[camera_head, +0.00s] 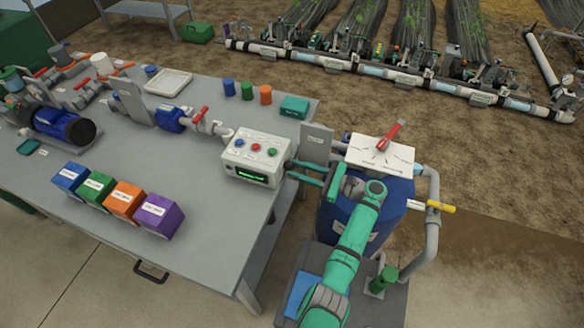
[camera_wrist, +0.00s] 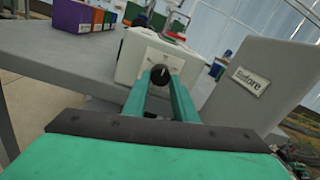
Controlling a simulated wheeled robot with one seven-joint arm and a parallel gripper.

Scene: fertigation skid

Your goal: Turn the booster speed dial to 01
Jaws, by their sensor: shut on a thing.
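The booster speed dial is a black round knob (camera_wrist: 160,75) with a pale pointer line, on a light plate on the side of the white control box (camera_wrist: 132,55). In the wrist view the pointer line looks roughly upright; the plate's marks are too small to read. My gripper (camera_wrist: 160,85) has its two green fingers on either side of the knob and is shut on it. In the head view my gripper (camera_head: 292,168) reaches the right side of the control box (camera_head: 255,157), and the knob is hidden there. The box's green display (camera_head: 251,174) is lit, its text unreadable.
A grey upright plate (camera_head: 316,143) stands close behind my gripper; in the wrist view it (camera_wrist: 255,85) carries a label reading "Before". A blue barrel (camera_head: 350,220) with a white lid board and red lever (camera_head: 390,136) stands at right. Several coloured boxes (camera_head: 124,198) sit on the grey table.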

